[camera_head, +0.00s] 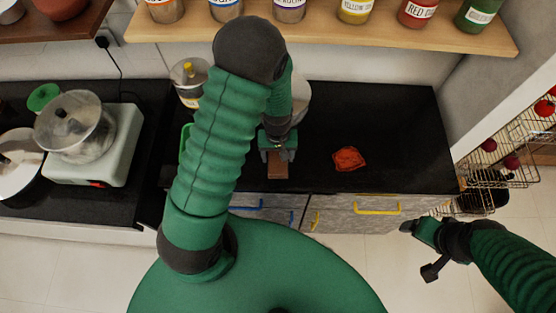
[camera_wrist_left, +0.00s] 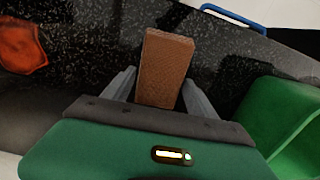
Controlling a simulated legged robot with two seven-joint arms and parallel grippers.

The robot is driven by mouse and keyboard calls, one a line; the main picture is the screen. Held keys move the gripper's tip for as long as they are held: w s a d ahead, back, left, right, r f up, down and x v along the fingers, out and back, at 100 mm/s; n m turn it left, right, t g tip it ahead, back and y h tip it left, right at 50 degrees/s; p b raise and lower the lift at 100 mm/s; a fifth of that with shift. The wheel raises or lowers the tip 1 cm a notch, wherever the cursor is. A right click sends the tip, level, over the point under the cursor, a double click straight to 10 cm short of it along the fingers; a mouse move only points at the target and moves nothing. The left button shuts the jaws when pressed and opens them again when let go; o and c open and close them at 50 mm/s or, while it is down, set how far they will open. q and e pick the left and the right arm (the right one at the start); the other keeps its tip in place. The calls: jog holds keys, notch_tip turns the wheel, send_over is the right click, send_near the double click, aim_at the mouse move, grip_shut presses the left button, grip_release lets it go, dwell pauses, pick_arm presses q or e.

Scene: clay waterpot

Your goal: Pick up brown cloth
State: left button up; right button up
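The brown cloth (camera_head: 277,170) looks like a small flat brown rectangle on the black counter, near its front edge. In the left wrist view the cloth (camera_wrist_left: 165,68) lies between and beyond the grey fingertips. My left gripper (camera_head: 278,150) points down over it, and in the left wrist view the gripper (camera_wrist_left: 160,78) has its fingers apart on either side of the cloth. I see no clear grip, though contact is hard to judge. My right gripper (camera_head: 408,227) is at the lower right, off the counter, and its finger opening is unclear.
A crumpled orange-red cloth (camera_head: 348,158) lies to the right on the counter (camera_head: 405,130). A green object (camera_wrist_left: 285,125) stands close to the left gripper. My left arm hides part of a pale vessel (camera_head: 301,97). A shelf of labelled jars (camera_head: 355,10) is above. The counter's right is clear.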

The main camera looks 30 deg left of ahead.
pick_arm(q)
jog(key=c, duration=0.9)
jog(key=shift+r, duration=0.2)
notch_tip(320, 180, up, 3)
jog(key=shift+w+r, duration=0.1)
jog(key=shift+w, duration=0.05)
jog(key=w+d, duration=0.1)
jog(key=d, duration=0.4)
jog(key=w+d+r, duration=0.1)
jog(key=d, duration=0.4)
jog(key=w+d+b, duration=0.1)
jog(key=w+d, duration=0.1)
jog(key=d, duration=0.3)
jog(key=shift+d+r, duration=0.15)
jog(key=shift+d, duration=0.2)
